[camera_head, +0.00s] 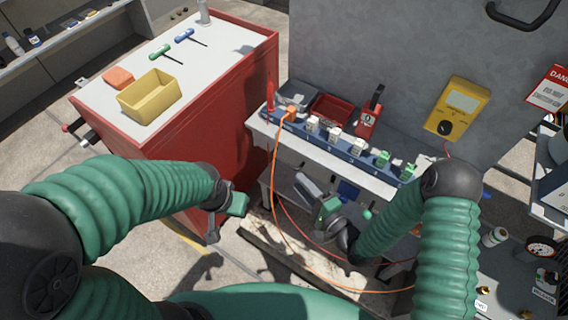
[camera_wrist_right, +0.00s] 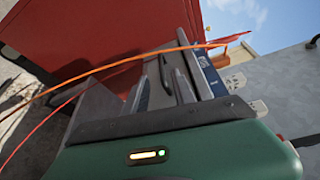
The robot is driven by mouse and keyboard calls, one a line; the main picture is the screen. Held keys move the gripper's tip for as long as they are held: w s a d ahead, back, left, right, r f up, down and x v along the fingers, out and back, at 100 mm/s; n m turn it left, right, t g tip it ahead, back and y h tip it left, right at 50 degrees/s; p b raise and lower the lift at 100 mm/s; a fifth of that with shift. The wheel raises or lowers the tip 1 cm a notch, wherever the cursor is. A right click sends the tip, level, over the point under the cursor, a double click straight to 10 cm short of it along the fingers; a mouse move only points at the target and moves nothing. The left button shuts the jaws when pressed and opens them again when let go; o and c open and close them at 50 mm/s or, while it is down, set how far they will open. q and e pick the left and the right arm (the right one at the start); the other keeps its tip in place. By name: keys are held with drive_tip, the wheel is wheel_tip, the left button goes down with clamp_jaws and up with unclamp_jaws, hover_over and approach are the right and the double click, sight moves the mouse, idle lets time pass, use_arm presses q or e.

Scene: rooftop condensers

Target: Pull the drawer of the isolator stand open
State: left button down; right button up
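The isolator stand (camera_head: 338,160) has a white top with a blue socket strip along it, and its front faces me. The drawer is largely hidden behind my right gripper in the head view, and I cannot tell whether it stands open. My right gripper (camera_head: 309,190) is at the stand's front, just below the top edge. In the right wrist view its green housing fills the bottom, with the grey stand front (camera_wrist_right: 205,70) close ahead. Whether its fingers touch a handle is unclear. My left gripper (camera_head: 222,216) hangs beside the red cabinet, apart from the stand, holding nothing I can make out.
A red cabinet (camera_head: 225,130) stands left of the stand, carrying a yellow bin (camera_head: 150,97) and hand tools. An orange cable (camera_head: 273,190) loops down in front of the stand. A yellow meter (camera_head: 458,108) is on the grey unit behind. A cluttered surface lies at lower right.

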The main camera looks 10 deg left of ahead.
sight(285, 163)
drive_tip(key=x, duration=0.4)
drive_tip(key=b+x, duration=0.1)
drive_tip(key=x, duration=0.4)
drive_tip(key=shift+w, duration=0.4)
drive_tip(key=shift+w+a, duration=0.1)
drive_tip(key=shift+a, duration=0.15)
drive_tip(key=shift+d, duration=0.35)
drive_tip(key=c, duration=0.4)
clamp_jaws()
drive_tip(key=shift+s+a, duration=0.1)
drive_tip(key=shift+s, duration=0.1)
